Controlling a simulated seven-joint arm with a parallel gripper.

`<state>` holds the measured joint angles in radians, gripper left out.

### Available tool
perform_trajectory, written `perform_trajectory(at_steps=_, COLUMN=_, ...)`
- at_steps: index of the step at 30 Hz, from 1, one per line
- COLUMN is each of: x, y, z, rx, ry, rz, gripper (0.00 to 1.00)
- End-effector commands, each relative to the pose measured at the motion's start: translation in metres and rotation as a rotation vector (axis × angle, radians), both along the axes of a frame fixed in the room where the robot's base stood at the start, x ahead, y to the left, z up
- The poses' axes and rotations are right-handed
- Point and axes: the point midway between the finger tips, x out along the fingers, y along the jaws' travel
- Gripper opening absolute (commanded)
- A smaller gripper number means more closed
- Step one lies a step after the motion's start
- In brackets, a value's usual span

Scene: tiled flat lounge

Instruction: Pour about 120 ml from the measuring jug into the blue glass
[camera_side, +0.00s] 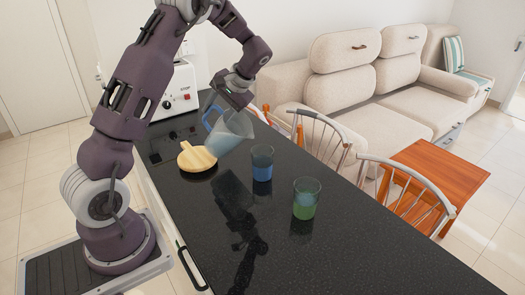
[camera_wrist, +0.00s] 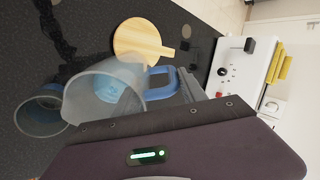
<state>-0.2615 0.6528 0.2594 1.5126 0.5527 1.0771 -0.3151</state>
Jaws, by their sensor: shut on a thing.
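The clear measuring jug (camera_side: 230,133) has a blue handle and is held tilted above the black counter, its mouth toward the right. My gripper (camera_side: 222,103) is shut on its blue handle. In the wrist view the jug (camera_wrist: 103,95) shows pale blue at its bottom, and its handle (camera_wrist: 163,80) is beside my gripper. The blue glass (camera_side: 262,165) stands upright on the counter, just right of the jug and below its lip. In the wrist view a glass (camera_wrist: 42,112) lies just past the jug's mouth. I cannot see a stream.
A green glass (camera_side: 306,198) stands upright to the right of the blue glass. A round wooden board (camera_side: 196,157) with a handle lies left of the jug. A white toaster-like appliance (camera_side: 180,92) stands behind. The counter's near right (camera_side: 340,255) is clear.

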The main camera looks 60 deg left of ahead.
Motion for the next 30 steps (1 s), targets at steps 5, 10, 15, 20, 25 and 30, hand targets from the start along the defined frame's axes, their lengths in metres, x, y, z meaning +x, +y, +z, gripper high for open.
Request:
perform_trajectory(at_steps=5, x=0.004, y=-0.007, z=0.001, rx=0.073, ry=0.041, rz=-0.001, gripper=0.00)
perform_trajectory(at_steps=10, x=0.005, y=-0.008, z=0.002, rx=0.089, ry=0.050, rz=0.000, gripper=0.00)
perform_trajectory(at_steps=15, x=0.006, y=-0.009, z=0.002, rx=0.103, ry=0.057, rz=0.001, gripper=0.00)
perform_trajectory(at_steps=20, x=0.006, y=-0.010, z=0.002, rx=0.117, ry=0.065, rz=-0.001, gripper=0.00)
perform_trajectory(at_steps=25, x=0.006, y=-0.012, z=0.004, rx=0.132, ry=0.074, rz=0.000, gripper=0.00)
perform_trajectory(at_steps=30, x=0.008, y=-0.013, z=0.005, rx=0.146, ry=0.081, rz=0.000, gripper=0.00)
